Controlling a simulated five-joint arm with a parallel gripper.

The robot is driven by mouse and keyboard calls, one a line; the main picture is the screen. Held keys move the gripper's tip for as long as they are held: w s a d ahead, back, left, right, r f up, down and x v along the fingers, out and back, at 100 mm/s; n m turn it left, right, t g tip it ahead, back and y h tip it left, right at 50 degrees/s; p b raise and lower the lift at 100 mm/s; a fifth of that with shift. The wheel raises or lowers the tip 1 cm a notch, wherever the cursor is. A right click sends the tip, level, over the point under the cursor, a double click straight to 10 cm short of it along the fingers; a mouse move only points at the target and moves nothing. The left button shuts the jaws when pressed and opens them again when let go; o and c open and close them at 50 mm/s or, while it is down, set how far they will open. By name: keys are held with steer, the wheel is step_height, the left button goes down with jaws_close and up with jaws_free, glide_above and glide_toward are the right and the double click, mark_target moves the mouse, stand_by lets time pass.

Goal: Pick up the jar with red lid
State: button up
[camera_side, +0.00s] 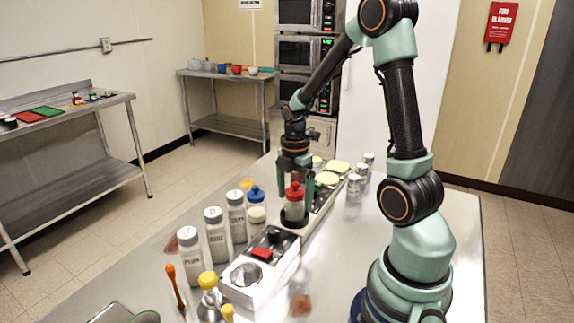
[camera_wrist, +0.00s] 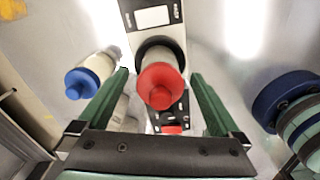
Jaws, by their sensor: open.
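The jar with red lid (camera_side: 294,205) stands upright in a dark round holder on the steel table in the side view. In the wrist view its red lid (camera_wrist: 160,86) is seen from above, near the middle. My gripper (camera_side: 296,190) is open, with its green fingers on either side of the jar in the side view. In the wrist view the fingers of my gripper (camera_wrist: 162,95) flank the red lid with a gap on both sides. I cannot tell whether either finger touches the jar.
A blue-lidded bottle (camera_wrist: 88,77) stands close to the left finger in the wrist view. Several white-capped bottles (camera_side: 216,238) stand left of the jar. A white device (camera_side: 258,280) with a red switch lies in front. Small cans (camera_side: 354,187) stand behind to the right.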

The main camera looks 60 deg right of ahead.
steer(key=shift+f, duration=0.15)
steer(key=c, duration=1.5)
jaws_close()
